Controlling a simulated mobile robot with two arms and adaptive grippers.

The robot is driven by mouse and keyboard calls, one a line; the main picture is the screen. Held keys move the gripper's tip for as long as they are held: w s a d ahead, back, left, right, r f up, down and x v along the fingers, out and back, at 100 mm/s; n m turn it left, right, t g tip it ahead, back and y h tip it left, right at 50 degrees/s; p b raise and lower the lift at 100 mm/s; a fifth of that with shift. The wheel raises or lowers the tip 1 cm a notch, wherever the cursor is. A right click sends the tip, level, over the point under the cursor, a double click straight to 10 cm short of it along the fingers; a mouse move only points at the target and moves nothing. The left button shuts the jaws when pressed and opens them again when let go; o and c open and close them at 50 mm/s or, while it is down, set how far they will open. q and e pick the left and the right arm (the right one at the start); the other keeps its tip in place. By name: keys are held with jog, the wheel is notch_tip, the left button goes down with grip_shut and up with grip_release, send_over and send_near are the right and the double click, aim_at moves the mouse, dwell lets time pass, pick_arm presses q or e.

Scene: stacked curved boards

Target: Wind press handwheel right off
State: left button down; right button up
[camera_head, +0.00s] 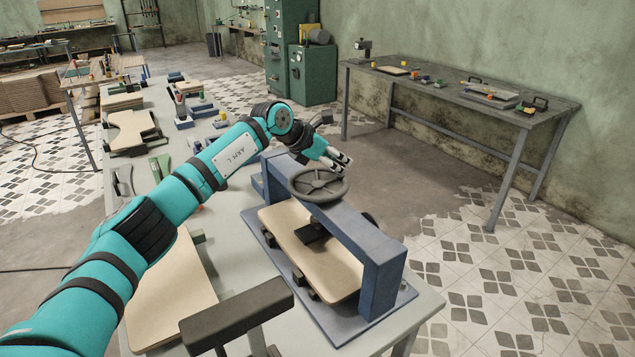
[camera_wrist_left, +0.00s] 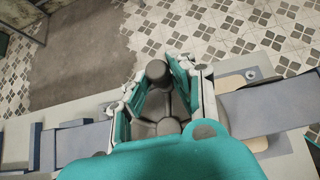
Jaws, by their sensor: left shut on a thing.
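The dark grey press handwheel (camera_head: 318,187) sits on top of the blue press frame (camera_head: 383,262). My left gripper (camera_head: 342,162) reaches over the far side of the wheel from the left. In the left wrist view, the gripper's fingers (camera_wrist_left: 162,84) close around a grey knob (camera_wrist_left: 155,75) on the handwheel, and its spokes (camera_wrist_left: 168,108) show between the fingers. A pale curved board (camera_head: 285,225) lies in the press under a dark pressing block (camera_head: 312,232). The exact finger contact is partly hidden. My right gripper does not show.
The press stands on a grey table (camera_head: 225,235). Another pale board (camera_head: 170,290) lies to its left, and a dark padded bar (camera_head: 235,315) is in front. Tools and blue blocks (camera_head: 200,108) lie farther back. A side bench (camera_head: 455,90) stands along the wall.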

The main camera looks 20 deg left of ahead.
pick_arm(q)
jog(key=shift+w+a, duration=0.2)
jog(key=shift+a, duration=0.05)
jog(key=c, duration=1.1)
grip_release()
notch_tip(320, 180, up, 7)
jog(key=p, duration=0.4)
jog(key=shift+f, duration=0.1)
